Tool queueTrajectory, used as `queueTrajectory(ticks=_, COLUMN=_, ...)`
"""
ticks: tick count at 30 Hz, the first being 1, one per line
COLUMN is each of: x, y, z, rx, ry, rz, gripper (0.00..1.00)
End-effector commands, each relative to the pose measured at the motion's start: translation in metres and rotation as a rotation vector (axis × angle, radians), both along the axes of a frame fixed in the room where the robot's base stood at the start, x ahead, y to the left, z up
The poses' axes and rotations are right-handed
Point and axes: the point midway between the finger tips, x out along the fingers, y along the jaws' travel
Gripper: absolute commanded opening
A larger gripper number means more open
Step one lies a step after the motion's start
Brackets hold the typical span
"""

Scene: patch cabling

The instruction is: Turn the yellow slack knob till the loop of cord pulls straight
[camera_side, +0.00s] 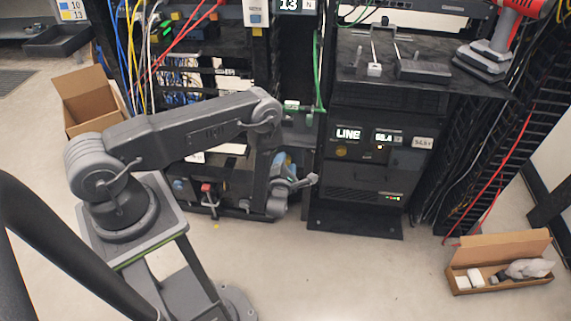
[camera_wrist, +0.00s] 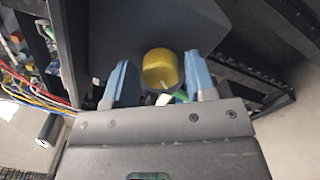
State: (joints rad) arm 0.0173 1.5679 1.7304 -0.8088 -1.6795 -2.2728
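The yellow slack knob (camera_wrist: 160,69) shows in the wrist view as a short round cylinder with a pale mark on its near edge, against a dark grey surface. My gripper (camera_wrist: 158,75) has its two blue fingers apart, one on each side of the knob. A gap shows on both sides, so it does not grip the knob. A bit of green cord (camera_wrist: 181,95) shows below the knob, near the right finger. In the side view my gripper (camera_side: 281,164) is low, left of the LINE unit. I cannot make out the knob between its fingers there.
A green cord (camera_side: 318,75) hangs beside the rack in the side view. The LINE unit (camera_side: 358,145) has lit displays. A shelf (camera_side: 440,82) above it holds a red drill (camera_side: 497,40). Open cardboard boxes stand at left (camera_side: 90,100) and right (camera_side: 500,262). The front floor is mostly clear.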

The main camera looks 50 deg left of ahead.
Motion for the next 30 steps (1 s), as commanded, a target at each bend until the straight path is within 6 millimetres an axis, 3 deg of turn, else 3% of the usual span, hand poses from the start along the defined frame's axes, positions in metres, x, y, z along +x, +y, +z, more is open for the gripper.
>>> queueTrajectory(ticks=11, x=-0.0002, y=-0.0002, z=0.0000, rx=0.000, ry=0.000, rz=0.000, gripper=0.14)
queueTrajectory(ticks=20, x=-0.0002, y=-0.0003, z=-0.0001, rx=0.025, ry=0.025, rz=0.000, gripper=0.14)
queueTrajectory(ticks=30, x=-0.0001, y=-0.0006, z=-0.0008, rx=0.179, ry=0.179, rz=0.000, gripper=0.14)
